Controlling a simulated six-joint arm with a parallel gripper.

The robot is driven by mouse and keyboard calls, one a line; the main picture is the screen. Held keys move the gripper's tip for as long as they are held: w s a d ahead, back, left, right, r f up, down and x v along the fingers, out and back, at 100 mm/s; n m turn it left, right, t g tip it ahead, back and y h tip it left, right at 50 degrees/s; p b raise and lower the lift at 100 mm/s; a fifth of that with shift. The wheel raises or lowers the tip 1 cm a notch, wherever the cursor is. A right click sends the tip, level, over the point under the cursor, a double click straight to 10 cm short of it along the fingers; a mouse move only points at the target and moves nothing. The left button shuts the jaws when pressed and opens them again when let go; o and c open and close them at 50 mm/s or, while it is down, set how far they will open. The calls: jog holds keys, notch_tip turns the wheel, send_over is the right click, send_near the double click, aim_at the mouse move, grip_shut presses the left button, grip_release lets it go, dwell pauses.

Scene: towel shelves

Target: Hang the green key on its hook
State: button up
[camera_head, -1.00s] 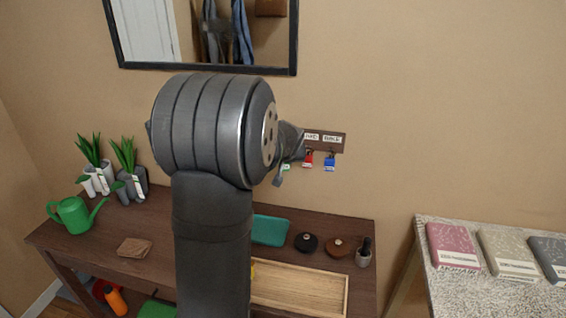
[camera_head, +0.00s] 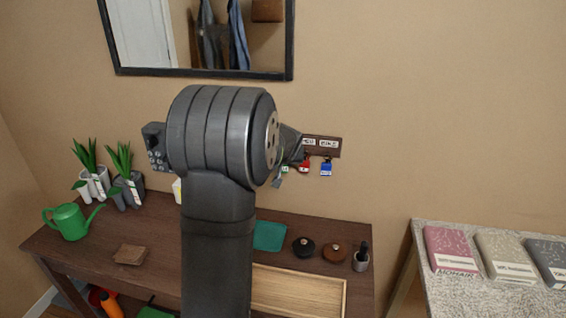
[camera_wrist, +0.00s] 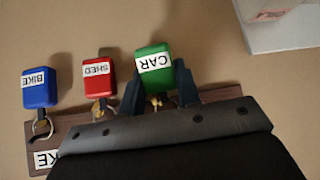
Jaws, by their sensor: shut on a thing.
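The green key (camera_wrist: 153,70), labelled CAR, is between the two dark fingers of my gripper (camera_wrist: 159,82) in the wrist view. The gripper is shut on its green tag. A bit of brass metal shows below the tag. In the head view only a sliver of the green key (camera_head: 285,168) shows beside my wrist, at the left end of the dark hook board (camera_head: 322,153). The green key's hook is hidden behind my gripper, so I cannot tell whether its ring is on the hook.
The red SHED key (camera_wrist: 98,78) and the blue BIKE key (camera_wrist: 40,88) hang beside the green one; the red is close to my finger. A framed mirror (camera_head: 200,74) is above. Below, the dark table (camera_head: 75,245) holds a wooden tray (camera_head: 345,290) and plants.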

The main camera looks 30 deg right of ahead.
jog(key=o, duration=1.1)
jog(key=shift+c, duration=0.2)
jog(key=v, duration=1.7)
jog(key=shift+s+a, duration=0.15)
jog(key=shift+a, duration=0.05)
jog(key=x, duration=1.7)
jog(key=shift+w+d, duration=0.2)
